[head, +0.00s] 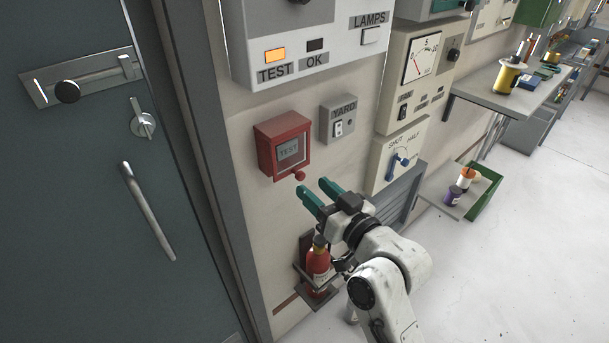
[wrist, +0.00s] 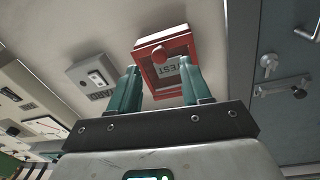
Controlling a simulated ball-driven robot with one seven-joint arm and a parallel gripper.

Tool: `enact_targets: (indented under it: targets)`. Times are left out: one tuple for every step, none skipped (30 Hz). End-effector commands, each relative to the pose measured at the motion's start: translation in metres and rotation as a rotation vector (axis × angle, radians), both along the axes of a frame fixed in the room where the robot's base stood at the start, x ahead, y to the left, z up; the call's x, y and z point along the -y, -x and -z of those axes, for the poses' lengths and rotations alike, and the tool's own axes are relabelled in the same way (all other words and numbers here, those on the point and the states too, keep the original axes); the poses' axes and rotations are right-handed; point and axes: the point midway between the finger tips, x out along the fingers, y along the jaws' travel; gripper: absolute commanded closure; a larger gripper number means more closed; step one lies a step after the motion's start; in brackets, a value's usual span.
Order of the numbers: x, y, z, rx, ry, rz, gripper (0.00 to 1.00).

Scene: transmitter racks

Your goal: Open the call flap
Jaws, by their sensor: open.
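The call flap (head: 290,151) is the front of a red wall box. My gripper (head: 312,187) is open, with teal fingers just below and to the right of the knob in the head view. In the wrist view the box appears upside down, with its red knob (wrist: 160,53) between and beyond the finger tips (wrist: 159,68). The fingers look empty. Whether they touch the knob cannot be told.
A grey YARD switch box (head: 343,120) is right of the red box. A TEST/OK panel (head: 310,45) hangs above. A red extinguisher (head: 318,264) stands in a bracket below, close to my arm. A dark door (head: 90,200) is at left. The floor at right (head: 520,250) is clear.

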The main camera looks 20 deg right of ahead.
Motion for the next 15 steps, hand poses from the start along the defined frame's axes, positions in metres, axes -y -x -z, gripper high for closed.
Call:
enact_targets:
  targets:
    - [-0.002, -0.009, -0.002, 0.000, 0.000, -0.001, 0.52]
    - [-0.004, -0.014, -0.002, 0.001, 0.000, -0.001, 0.52]
    - [-0.005, -0.020, -0.002, 0.000, 0.000, 0.000, 0.52]
    - [-0.006, -0.024, -0.002, 0.000, 0.000, 0.000, 0.52]
    - [-0.006, -0.027, -0.001, -0.001, 0.000, 0.000, 0.52]
    - [-0.007, -0.032, -0.001, 0.000, 0.001, 0.001, 0.52]
    - [-0.008, -0.034, -0.001, -0.001, 0.001, 0.001, 0.52]
    - [-0.009, -0.037, -0.001, -0.001, 0.001, 0.001, 0.52]
    - [-0.009, -0.039, -0.001, 0.000, 0.001, 0.001, 0.52]
    - [-0.009, -0.041, -0.001, 0.000, 0.001, 0.001, 0.52]
    - [-0.010, -0.042, 0.000, 0.000, 0.001, 0.001, 0.52]
    - [-0.010, -0.043, 0.000, -0.001, 0.001, 0.001, 0.52]
    - [-0.010, -0.044, 0.000, -0.001, 0.001, 0.001, 0.52]
    - [-0.010, -0.044, 0.000, -0.001, 0.001, 0.001, 0.52]
    - [-0.010, -0.044, 0.001, -0.001, 0.001, 0.001, 0.52]
